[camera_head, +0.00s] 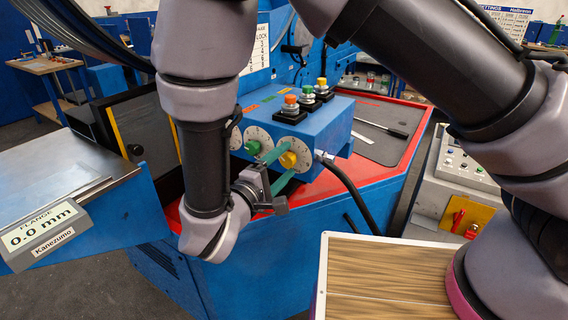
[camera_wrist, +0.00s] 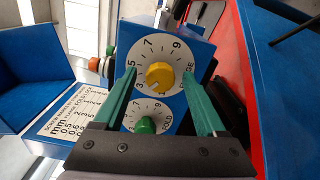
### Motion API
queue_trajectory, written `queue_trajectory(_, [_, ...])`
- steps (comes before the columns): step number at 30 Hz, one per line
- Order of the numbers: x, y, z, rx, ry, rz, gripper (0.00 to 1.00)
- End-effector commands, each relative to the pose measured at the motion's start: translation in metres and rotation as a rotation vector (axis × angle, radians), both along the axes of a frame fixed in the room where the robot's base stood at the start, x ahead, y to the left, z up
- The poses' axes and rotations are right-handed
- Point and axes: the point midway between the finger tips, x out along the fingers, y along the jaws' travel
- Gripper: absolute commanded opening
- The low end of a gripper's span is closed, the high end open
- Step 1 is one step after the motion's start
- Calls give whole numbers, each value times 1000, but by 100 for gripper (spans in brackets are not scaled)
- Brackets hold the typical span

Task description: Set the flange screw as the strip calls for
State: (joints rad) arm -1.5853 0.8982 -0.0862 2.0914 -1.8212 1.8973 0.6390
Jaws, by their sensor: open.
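The yellow knob (camera_wrist: 160,75) sits on a white numbered dial whose partly hidden label ends in "GE"; it also shows in the head view (camera_head: 289,159). A pale mark near its lower left edge is too small to read exactly. My gripper (camera_wrist: 161,79) is open, its green fingers on either side of the yellow knob; contact is not clear. It also shows in the head view (camera_head: 284,164). A printed strip (camera_wrist: 72,120) lists "mm" and several numbers, mostly too small to read. A display (camera_head: 40,230) reads "FLANGE 0.0 mm".
The green knob (camera_wrist: 145,125) on the "FOLD" dial lies close below, between the fingers. Orange, green and yellow buttons (camera_head: 307,97) stand on top of the blue control box (camera_head: 335,122). A black cable (camera_head: 349,185) hangs at its right. A metal tool (camera_head: 380,128) lies on the dark mat behind.

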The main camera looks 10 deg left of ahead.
Motion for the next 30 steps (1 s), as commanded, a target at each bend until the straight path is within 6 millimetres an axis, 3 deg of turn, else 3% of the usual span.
queue_trajectory(7, [1,0,0,0,0,0,73])
queue_trajectory(8, [1,0,0,0,0,0,70])
queue_trajectory(12, [1,0,0,0,0,0,16])
queue_trajectory(13, [1,0,0,0,0,0,4])
queue_trajectory(14, [1,0,0,0,0,0,0])
queue_trajectory(20, [1,0,0,-53,22,0,0])
queue_trajectory(30, [1,-1,-1,-390,161,-1,0])
